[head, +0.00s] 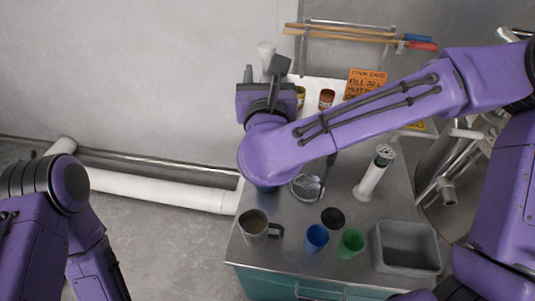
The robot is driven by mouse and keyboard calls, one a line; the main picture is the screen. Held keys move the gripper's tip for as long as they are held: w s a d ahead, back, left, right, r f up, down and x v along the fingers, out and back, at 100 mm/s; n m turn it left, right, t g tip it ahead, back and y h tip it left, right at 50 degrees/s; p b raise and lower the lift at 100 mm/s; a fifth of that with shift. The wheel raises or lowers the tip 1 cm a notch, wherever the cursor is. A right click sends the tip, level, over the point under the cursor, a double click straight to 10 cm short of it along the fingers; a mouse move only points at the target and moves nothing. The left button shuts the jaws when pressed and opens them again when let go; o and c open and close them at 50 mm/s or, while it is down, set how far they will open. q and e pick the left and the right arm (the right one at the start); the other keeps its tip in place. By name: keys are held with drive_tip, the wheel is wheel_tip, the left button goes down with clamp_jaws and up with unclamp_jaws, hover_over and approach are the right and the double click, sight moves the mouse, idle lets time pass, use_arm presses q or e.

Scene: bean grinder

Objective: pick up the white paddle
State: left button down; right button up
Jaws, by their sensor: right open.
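A pale white piece (266,52), which looks like the upper part of the white paddle, stands upright near the back left of the counter. Its lower part is hidden behind my right gripper. My right gripper (264,71) is open, with one dark finger on each side of this piece in the picture. I cannot tell whether the piece is truly between the fingers or behind them. My left arm comes in at the lower left, but its gripper is out of view.
A grey mug (254,226), a blue cup (317,237), a green cup (351,242) and a grey bin (405,247) line the counter front. A white cylinder with a dark top (372,174) stands behind them. An orange card (366,83) and long-handled tools (350,34) are at the back.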

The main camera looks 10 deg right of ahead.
sight(267, 67)
drive_tip(key=w, duration=0.1)
drive_tip(key=w+d+p, duration=0.1)
drive_tip(key=w+p, duration=0.1)
drive_tip(key=w, duration=0.1)
drive_tip(key=shift+d+r, duration=0.2)
drive_tip(key=shift+r, duration=0.05)
drive_tip(key=shift+w+f, duration=0.1)
drive_tip(key=shift+c, duration=0.3)
clamp_jaws()
